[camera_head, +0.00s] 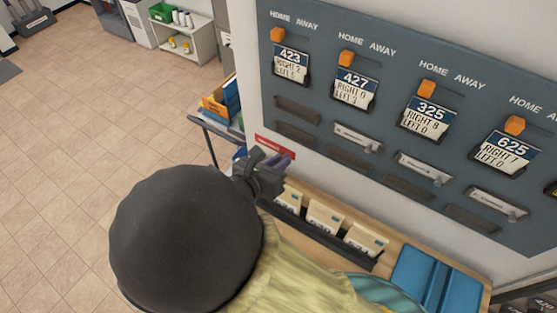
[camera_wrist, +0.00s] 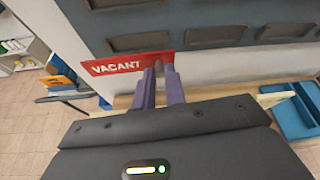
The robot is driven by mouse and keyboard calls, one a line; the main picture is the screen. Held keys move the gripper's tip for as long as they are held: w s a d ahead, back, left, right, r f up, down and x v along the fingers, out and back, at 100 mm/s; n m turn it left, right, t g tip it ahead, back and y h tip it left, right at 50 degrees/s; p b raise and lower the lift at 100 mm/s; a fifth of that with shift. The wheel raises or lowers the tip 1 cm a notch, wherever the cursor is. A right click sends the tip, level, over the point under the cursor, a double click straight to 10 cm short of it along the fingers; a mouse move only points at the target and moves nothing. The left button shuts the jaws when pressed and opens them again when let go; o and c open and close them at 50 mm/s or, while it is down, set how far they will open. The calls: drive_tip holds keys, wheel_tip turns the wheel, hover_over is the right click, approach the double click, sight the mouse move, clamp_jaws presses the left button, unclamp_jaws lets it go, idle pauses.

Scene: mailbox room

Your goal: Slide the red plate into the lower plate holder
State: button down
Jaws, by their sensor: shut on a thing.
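The red plate (camera_wrist: 118,68), lettered VACANT, is pinched near its right part by the two purple fingers of my gripper (camera_wrist: 158,72). It is roughly level, just below the lower plate holder (camera_wrist: 140,41), a dark slot on the grey-blue panel. In the head view the red plate (camera_head: 270,146) shows at the panel's lower left, and my gripper (camera_head: 283,163) is partly hidden by my arm. The lower holder (camera_head: 295,132) is under the 423 label there and looks empty. The plate appears outside the holder; its exact gap from the panel cannot be told.
The panel (camera_head: 400,100) has more label columns to the right, some with silver plates. Below stands a wooden shelf with several envelopes (camera_head: 325,217) and a blue tray (camera_head: 430,275). A small table with an orange box (camera_head: 215,104) is at left. Open floor lies further left.

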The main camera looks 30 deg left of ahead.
sight(287, 151)
drive_tip(key=shift+w+d+f+b, duration=0.1)
drive_tip(key=shift+w+b, duration=0.2)
drive_tip(key=shift+w, duration=0.6)
drive_tip(key=shift+w+d+r+b, duration=0.1)
drive_tip(key=shift+w+b, duration=0.15)
drive_tip(key=shift+w, duration=0.6)
drive_tip(key=shift+w+d+f+b, duration=0.1)
drive_tip(key=shift+w+b, duration=0.2)
drive_tip(key=shift+w, duration=0.6)
drive_tip(key=shift+w+d+f+b, duration=0.15)
drive_tip(key=shift+w+b, duration=0.55)
drive_tip(key=shift+w, duration=1.6)
drive_tip(key=shift+s, duration=0.1)
drive_tip(key=shift+f+b, duration=1.35)
drive_tip(key=shift+f, duration=0.45)
drive_tip(key=c, duration=1.4)
unclamp_jaws()
drive_tip(key=shift+o, duration=0.6)
